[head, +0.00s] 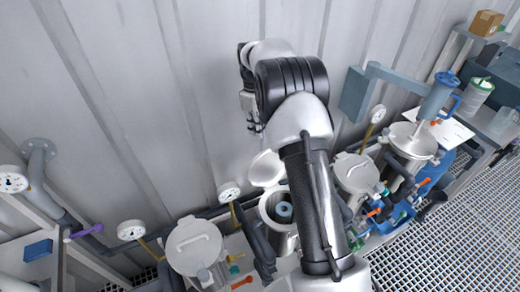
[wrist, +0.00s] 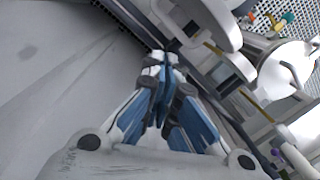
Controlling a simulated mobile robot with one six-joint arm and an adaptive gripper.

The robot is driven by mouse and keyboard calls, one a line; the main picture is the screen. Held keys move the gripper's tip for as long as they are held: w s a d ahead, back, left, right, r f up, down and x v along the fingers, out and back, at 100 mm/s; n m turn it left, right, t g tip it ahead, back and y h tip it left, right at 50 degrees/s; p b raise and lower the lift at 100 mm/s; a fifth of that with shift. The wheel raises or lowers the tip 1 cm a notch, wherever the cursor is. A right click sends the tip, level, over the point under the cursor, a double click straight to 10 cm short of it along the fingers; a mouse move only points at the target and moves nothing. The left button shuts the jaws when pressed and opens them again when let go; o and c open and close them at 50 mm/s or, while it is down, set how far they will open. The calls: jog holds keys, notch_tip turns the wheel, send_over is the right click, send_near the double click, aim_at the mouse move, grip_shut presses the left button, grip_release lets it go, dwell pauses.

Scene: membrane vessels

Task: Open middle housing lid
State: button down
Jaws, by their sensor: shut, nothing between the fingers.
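The middle housing (head: 268,208) stands by the wall in the head view, partly behind my arm. Its round pale lid (head: 266,168) is tilted up at the back, so the mouth is open. A blue-grey ring-shaped part (head: 284,210) shows inside. My gripper (wrist: 163,58) shows in the wrist view with its blue-sided fingers together and nothing between them. Pale rounded parts lie beyond the fingers in the wrist view; I cannot tell which are the lid.
A housing with a shut lid (head: 194,245) stands to the left, and another shut one (head: 357,172) to the right. Gauges (head: 229,192) on stems rise between them. A blue cylinder (head: 439,95) stands over the far right vessel (head: 412,140). The ribbed wall is close behind.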

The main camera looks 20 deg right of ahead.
notch_tip(320, 180, down, 8)
jog(key=s+m+t+b, duration=0.1)
jog(key=m+t+b, duration=0.1)
jog(key=m, duration=0.4)
jog(key=shift+s+d+f, duration=0.2)
jog(key=shift+d+f, duration=0.05)
jog(key=shift+d, duration=0.05)
dwell(0.5)
